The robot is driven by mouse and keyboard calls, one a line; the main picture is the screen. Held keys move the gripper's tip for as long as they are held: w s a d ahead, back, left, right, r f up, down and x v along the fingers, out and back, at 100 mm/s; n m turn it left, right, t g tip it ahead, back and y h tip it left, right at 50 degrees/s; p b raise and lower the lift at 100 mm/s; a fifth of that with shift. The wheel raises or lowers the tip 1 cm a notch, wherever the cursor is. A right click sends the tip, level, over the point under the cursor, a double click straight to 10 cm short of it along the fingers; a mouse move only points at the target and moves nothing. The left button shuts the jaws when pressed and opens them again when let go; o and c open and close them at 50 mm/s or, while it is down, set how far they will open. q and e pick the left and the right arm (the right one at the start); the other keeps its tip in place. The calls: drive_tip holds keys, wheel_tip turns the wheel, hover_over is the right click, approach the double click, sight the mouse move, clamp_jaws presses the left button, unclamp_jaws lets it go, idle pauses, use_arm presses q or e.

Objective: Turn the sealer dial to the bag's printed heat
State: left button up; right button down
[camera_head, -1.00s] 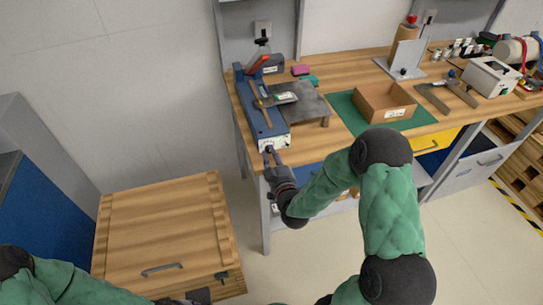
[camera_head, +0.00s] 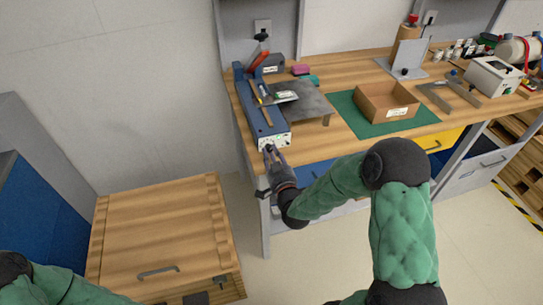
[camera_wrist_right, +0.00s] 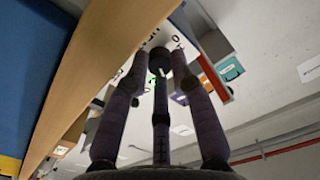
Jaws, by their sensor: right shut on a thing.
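The sealer (camera_head: 243,95) is a long blue unit at the left end of the wooden bench, with a white front panel (camera_head: 279,141). Its dial (camera_wrist_right: 160,62) is a round black knob with a pale pointer mark, seen in the right wrist view. My right gripper (camera_head: 269,151) is at this panel, its fingers (camera_wrist_right: 158,72) shut on the dial from both sides. Printed marks on the panel are partly hidden and too small to read. A small pale-labelled item (camera_head: 286,96) lies beside the sealer; I cannot tell if it is the bag. My left gripper is out of view.
A grey plate (camera_head: 312,105) stands right of the sealer. An open cardboard box (camera_head: 388,103) sits on a green mat (camera_head: 356,121). A wooden crate (camera_head: 160,235) stands on the floor at lower left. Floor right of the crate is clear.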

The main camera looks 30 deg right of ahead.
drive_tip(key=shift+r, duration=0.1)
drive_tip(key=c, duration=1.1)
unclamp_jaws()
drive_tip(key=shift+o, duration=0.2)
